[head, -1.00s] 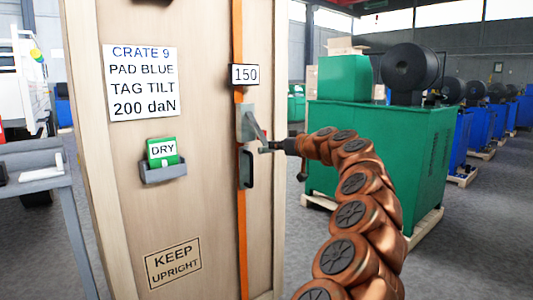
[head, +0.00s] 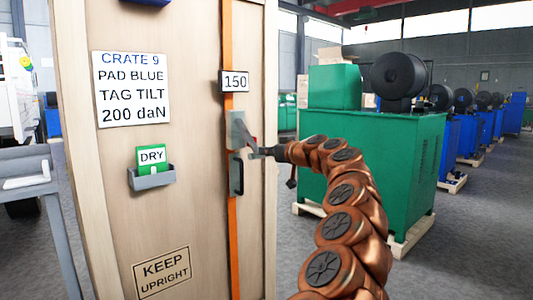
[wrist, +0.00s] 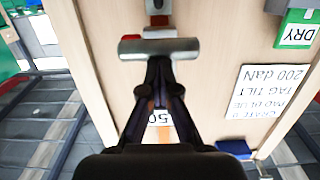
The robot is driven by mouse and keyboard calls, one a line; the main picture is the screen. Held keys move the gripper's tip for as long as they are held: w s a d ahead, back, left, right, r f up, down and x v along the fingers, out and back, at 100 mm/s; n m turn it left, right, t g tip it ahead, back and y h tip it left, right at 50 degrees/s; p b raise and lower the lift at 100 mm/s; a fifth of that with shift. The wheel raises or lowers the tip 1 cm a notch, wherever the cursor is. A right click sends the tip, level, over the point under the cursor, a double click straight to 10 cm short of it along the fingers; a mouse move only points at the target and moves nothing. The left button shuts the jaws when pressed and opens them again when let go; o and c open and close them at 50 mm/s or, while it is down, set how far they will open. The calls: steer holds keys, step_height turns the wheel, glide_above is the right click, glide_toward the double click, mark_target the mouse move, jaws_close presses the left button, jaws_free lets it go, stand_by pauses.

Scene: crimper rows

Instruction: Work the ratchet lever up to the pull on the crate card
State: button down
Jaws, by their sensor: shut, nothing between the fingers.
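The wooden crate (head: 205,200) bears a white card (head: 132,88) reading CRATE 9, PAD BLUE, TAG TILT, 200 daN. An orange strap (head: 228,55) runs down its face, with a small readout (head: 234,82) showing 150. Below it is the grey ratchet (head: 236,128), its lever (head: 249,143) slanting outward and down. My gripper (head: 263,153) is at the lever's outer end. In the wrist view, my gripper (wrist: 160,66) is shut and empty, its fingertips right at the grey lever bar (wrist: 160,47); contact cannot be told. The readout is partly hidden behind the fingers.
A green DRY tag (head: 151,160) sits in a grey holder (head: 152,178) on the crate. A dark handle (head: 236,175) is just below the ratchet. A blue pad (head: 147,2) shows at the top edge. A green machine (head: 370,160) stands right of my arm; a grey table (head: 28,170) is left.

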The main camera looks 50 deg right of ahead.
steer(key=s+a+r+p, duration=0.1)
steer(key=s+r, duration=0.3)
steer(key=s, duration=0.7)
steer(key=shift+s+a+r, duration=0.35)
steer(key=shift+a, duration=0.2)
stand_by(1.3)
